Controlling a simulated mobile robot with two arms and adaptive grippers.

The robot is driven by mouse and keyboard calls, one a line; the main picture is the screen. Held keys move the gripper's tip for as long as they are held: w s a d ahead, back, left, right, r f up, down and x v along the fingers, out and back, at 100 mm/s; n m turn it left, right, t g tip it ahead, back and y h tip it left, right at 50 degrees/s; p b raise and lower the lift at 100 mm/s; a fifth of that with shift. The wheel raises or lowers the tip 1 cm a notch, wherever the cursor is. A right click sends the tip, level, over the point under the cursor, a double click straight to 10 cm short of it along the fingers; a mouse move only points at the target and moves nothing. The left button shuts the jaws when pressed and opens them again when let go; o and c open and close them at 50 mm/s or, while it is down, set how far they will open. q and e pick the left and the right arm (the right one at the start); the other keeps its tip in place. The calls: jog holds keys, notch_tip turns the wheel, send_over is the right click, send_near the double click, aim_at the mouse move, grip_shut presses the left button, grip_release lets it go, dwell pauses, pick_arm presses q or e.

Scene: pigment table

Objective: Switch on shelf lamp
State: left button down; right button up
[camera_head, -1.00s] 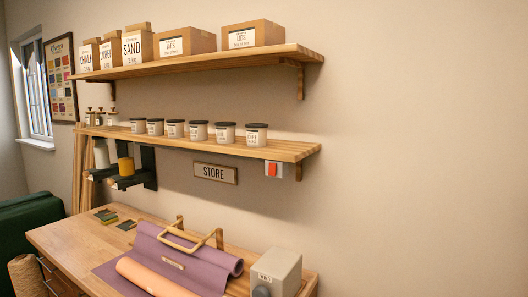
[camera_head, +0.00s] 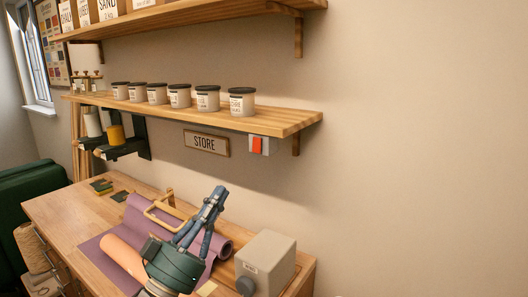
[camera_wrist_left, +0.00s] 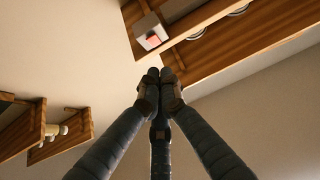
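The switch (camera_head: 257,145) is a red rocker on a white plate on the wall, just under the right end of the lower shelf (camera_head: 270,123). It also shows near the top of the left wrist view (camera_wrist_left: 152,39). My left gripper (camera_head: 217,191) points up over the table, below and left of the switch and apart from it. In the left wrist view its fingertips (camera_wrist_left: 160,74) meet with nothing between them, below the switch in the picture. I cannot make out a lamp or whether it is lit. My right gripper is in neither view.
Several lidded jars (camera_head: 208,98) stand on the lower shelf. A STORE sign (camera_head: 206,143) hangs left of the switch. On the table (camera_head: 62,211) lie a purple roll (camera_head: 144,208) and a grey box (camera_head: 266,259). The wall right of the switch is bare.

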pick_arm(q)
jog(key=s+a+r, duration=0.1)
jog(key=s+a, duration=0.1)
jog(key=p, duration=0.5)
send_near(255, 139)
notch_tip(255, 139, up, 4)
jog(key=w+d+p, duration=0.1)
jog(key=w+d+f, duration=0.1)
jog(key=w, duration=0.1)
jog(key=shift+w+d+p, duration=0.1)
jog(key=shift+d+p, duration=0.1)
jog(key=shift+p, duration=0.15)
jog(key=shift+f, duration=0.1)
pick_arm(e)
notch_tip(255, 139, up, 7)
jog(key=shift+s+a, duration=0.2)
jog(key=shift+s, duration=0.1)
